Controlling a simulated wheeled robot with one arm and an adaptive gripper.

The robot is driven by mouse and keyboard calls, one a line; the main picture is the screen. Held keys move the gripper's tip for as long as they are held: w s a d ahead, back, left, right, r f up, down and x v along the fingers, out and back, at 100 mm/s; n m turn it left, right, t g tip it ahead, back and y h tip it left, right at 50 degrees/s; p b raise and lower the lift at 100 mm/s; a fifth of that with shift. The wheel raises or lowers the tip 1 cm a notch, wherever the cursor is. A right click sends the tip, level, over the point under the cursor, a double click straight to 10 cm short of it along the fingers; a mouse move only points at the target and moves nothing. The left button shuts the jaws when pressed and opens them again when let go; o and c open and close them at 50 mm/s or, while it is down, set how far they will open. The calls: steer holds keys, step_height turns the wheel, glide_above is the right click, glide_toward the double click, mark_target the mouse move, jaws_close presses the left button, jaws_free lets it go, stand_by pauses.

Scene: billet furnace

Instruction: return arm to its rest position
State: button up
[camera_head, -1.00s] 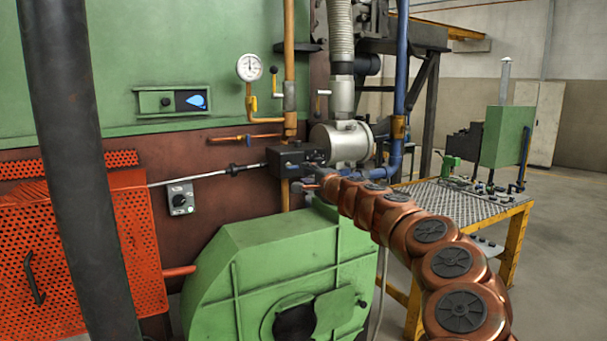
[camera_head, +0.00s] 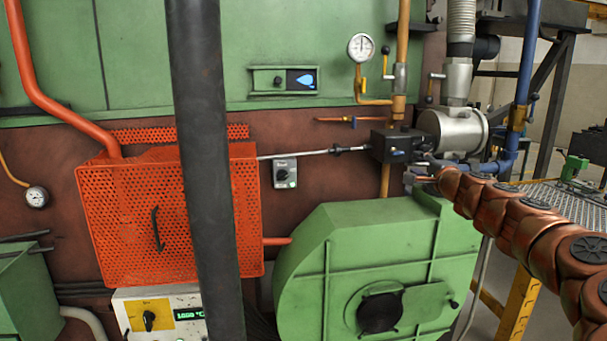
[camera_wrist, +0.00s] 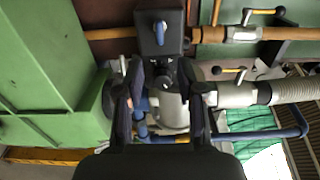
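My arm (camera_head: 530,225), a chain of copper-coloured segments, reaches in from the right edge of the head view. Its far end is just right of and below a black box (camera_head: 398,147) on a thin rod. The black box with a blue-grey lever (camera_wrist: 160,32) lies just beyond the fingertips. I cannot tell whether the fingers touch anything.
A green blower housing (camera_head: 390,255) stands below the arm's end. A silver cylinder (camera_head: 452,132) and blue pipe (camera_head: 522,100) are close behind it. A yellow-framed table (camera_head: 517,305) is at right. A perforated orange guard (camera_head: 130,225) is at left, partly behind a dark post.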

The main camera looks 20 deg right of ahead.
steer(key=a+r+n+y, duration=0.3)
steer(key=a+n+y, duration=0.1)
steer(key=a, duration=0.7)
steer(key=s+a+f+n+g+y, duration=0.2)
steer(key=s+a+n+g, duration=0.15)
steer(key=a, duration=0.55)
steer(key=s+a+f+n+g+y, duration=0.15)
steer(key=s+a+n, duration=0.3)
steer(key=a, duration=0.45)
steer(key=s+a+f+n+g+y, duration=0.1)
steer(key=s+a+n+g+y, duration=0.25)
steer(key=a, duration=0.55)
steer(key=s+a+f+n+g+h, duration=0.2)
steer(key=s+a+f, duration=0.1)
steer(key=s+f, duration=0.45)
steer(key=s+a+f+n+g+h, duration=0.1)
steer(key=s+a+f+g, duration=0.15)
steer(key=s+f, duration=0.45)
steer(key=s+d+f+g+h, duration=0.2)
steer(key=s+d+f, duration=0.1)
steer(key=s, duration=0.4)
steer(key=s+d+f+g+h, duration=0.2)
steer(key=s+d+f, duration=0.2)
steer(key=s, duration=0.4)
steer(key=s+d+f+g+h, duration=0.2)
steer(key=s+d+f, duration=0.1)
steer(key=s, duration=0.4)
steer(key=shift+s+d+f+n+g, duration=0.3)
steer(key=shift+f+n+g, duration=0.1)
steer(key=shift+f, duration=0.3)
